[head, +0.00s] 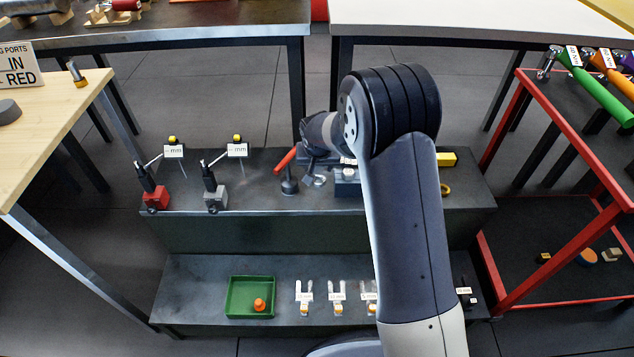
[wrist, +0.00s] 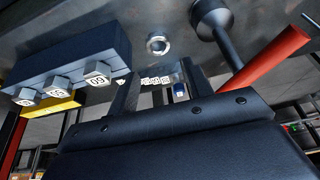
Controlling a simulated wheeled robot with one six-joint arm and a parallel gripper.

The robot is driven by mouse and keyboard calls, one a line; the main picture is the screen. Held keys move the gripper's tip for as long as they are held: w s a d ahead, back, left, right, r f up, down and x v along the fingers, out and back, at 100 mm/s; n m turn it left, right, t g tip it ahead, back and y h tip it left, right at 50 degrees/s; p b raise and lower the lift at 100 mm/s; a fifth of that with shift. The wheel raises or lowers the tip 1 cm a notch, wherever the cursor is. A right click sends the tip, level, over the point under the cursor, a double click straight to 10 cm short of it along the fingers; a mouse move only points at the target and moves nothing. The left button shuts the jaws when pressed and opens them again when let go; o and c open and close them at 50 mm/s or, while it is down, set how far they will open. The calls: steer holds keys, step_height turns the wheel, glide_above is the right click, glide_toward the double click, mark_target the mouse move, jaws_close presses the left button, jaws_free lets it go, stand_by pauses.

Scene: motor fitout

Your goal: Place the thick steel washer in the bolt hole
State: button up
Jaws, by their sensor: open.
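A shiny steel ring (wrist: 158,36), which looks like the thick steel washer, lies on the grey bench top in the wrist view. My gripper (wrist: 158,75) is open, its two dark fingers apart with nothing held between them. The ring appears just beyond the fingertips, in line with the gap. In the head view my gripper is over the upper shelf, largely hidden by my own arm. I cannot make out the bolt hole in either view.
A blue block (wrist: 75,55) with numbered hex pieces is on the other side. Two gauges and a green tray (head: 232,296) are left. A red-framed cart (head: 560,110) stands right.

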mark_target(319, 182)
steer(key=b+x, duration=0.1)
steer(key=x, duration=0.4)
steer(key=b+x, duration=0.1)
steer(key=x, duration=0.4)
steer(key=shift+s+d, duration=0.15)
steer(key=shift+d, duration=0.05)
steer(key=shift+r, duration=0.1)
steer(key=c, duration=0.9)
step_height(319, 182, up, 10)
steer(key=p, duration=0.2)
steer(key=s+d+r, duration=0.3)
steer(key=s+d, duration=0.4)
steer(key=s, duration=0.1)
steer(key=s+d+r, duration=0.2)
steer(key=s+d, duration=0.5)
steer(key=s, duration=0.1)
steer(key=w+r+p+v, duration=0.1)
steer(key=w+p+v, duration=0.2)
steer(key=p+v, duration=1)
steer(key=p, duration=1)
steer(key=shift+s+r+p, duration=0.15)
steer(key=shift+r+p, duration=0.2)
